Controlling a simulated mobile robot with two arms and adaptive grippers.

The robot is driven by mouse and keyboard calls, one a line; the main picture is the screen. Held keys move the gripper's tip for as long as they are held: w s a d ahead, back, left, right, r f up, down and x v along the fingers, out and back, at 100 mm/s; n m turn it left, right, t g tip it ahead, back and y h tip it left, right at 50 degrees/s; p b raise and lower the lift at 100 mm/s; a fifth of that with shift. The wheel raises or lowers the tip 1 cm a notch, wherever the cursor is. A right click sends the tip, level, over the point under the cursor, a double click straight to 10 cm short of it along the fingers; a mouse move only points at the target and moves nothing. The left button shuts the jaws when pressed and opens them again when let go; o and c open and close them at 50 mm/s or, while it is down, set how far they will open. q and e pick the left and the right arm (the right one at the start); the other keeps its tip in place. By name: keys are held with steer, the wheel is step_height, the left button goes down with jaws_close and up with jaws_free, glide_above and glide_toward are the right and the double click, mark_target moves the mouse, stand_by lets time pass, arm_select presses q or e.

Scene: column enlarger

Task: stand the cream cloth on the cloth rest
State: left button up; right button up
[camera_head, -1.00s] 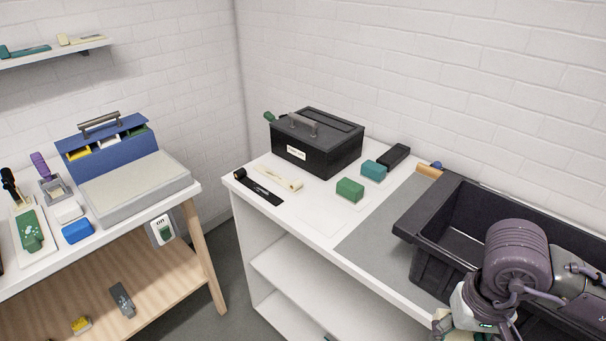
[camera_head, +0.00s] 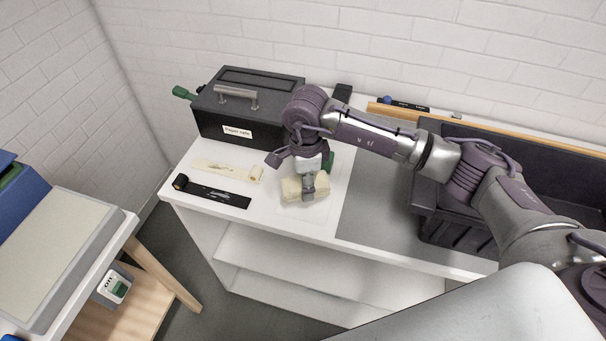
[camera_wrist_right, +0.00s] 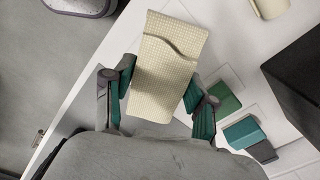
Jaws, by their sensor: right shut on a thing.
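The cream cloth (camera_head: 292,190), a pale woven block, is between the fingers of my right gripper (camera_head: 308,190) in the head view. In the right wrist view the cream cloth (camera_wrist_right: 165,70) lies between both teal-padded fingers of the right gripper (camera_wrist_right: 160,100). It is over the front of the white counter, above a faint pale square (camera_head: 314,214) that may be the cloth rest. I cannot tell whether the cloth touches it. A green block (camera_head: 328,160) stands just behind, partly hidden by the gripper. My left gripper is not in view.
The black paper safe (camera_head: 235,105) stands behind left. A cream strip (camera_head: 225,170) and a black strip (camera_head: 212,193) lie to the left. A teal block (camera_wrist_right: 243,131) is near the green one. A black tray (camera_head: 430,215) is right of the grey mat (camera_head: 375,215).

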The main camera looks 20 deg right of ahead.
steer(key=shift+w+f+m, duration=0.1)
steer(key=shift+m, duration=0.4)
steer(key=shift+w+f, duration=0.1)
steer(key=shift+w, duration=0.05)
steer(key=shift+b, duration=0.5)
arm_select(q)
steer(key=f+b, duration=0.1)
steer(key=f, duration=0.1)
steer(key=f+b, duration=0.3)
steer(key=b, duration=0.1)
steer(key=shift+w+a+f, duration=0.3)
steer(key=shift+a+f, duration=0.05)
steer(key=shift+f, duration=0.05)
arm_select(e)
step_height(320, 180, down, 6)
steer(key=shift+r, duration=0.15)
arm_select(q)
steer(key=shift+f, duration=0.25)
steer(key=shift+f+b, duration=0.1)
steer(key=shift+b, duration=0.25)
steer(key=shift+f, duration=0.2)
